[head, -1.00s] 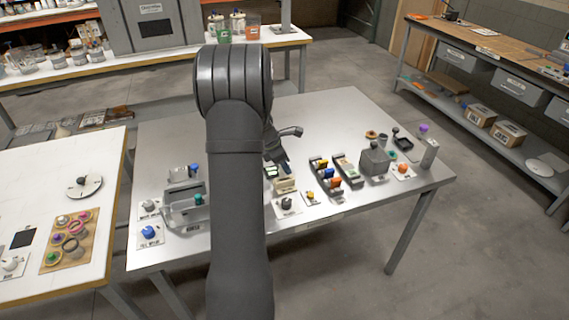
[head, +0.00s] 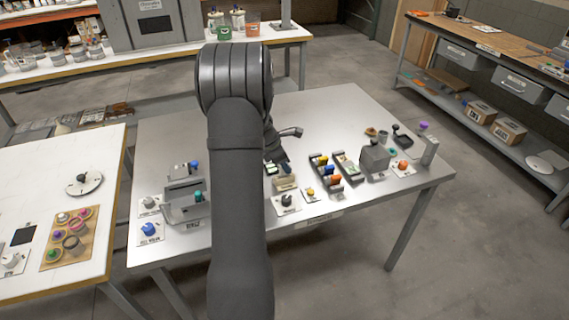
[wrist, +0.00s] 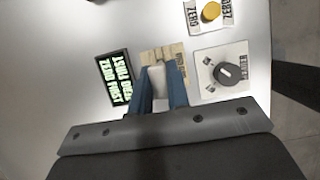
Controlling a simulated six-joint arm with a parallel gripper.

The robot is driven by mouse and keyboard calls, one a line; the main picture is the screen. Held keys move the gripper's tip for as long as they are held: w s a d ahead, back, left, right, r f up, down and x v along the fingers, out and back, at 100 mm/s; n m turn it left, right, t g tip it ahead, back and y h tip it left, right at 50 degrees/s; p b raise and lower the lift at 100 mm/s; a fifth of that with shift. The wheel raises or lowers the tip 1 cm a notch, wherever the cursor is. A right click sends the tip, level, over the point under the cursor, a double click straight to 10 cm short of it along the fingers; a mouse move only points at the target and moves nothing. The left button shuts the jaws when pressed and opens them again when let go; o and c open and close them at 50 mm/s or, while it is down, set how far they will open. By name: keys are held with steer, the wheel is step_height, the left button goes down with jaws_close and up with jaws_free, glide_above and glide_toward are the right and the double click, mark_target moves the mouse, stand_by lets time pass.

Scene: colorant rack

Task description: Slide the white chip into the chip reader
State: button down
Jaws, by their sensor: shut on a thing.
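My gripper (wrist: 161,73) has two blue fingers, shut on the white chip (wrist: 158,80), which shows as a pale piece between them in the wrist view. The beige chip reader (wrist: 167,54) lies just beyond the fingertips, partly covered by them. I cannot tell whether the chip touches the reader or is in its slot. In the head view the reader (head: 286,183) stands near the table's front edge. My arm hides much of the gripper there, and the chip cannot be made out.
A dark display with pale green text (wrist: 114,79) lies left of the reader. A black knob on a white plate (wrist: 228,73) and a yellow button (wrist: 212,11) are to the right. In the head view, a grey tray (head: 186,213) stands left of my arm.

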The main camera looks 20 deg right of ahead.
steer(key=shift+f, duration=1.05)
steer(key=shift+r, duration=0.15)
steer(key=shift+r, duration=1.3)
steer(key=shift+f, duration=1.2)
steer(key=shift+r, duration=1.2)
steer(key=shift+f, duration=1.25)
stand_by(0.8)
steer(key=shift+r, duration=1.25)
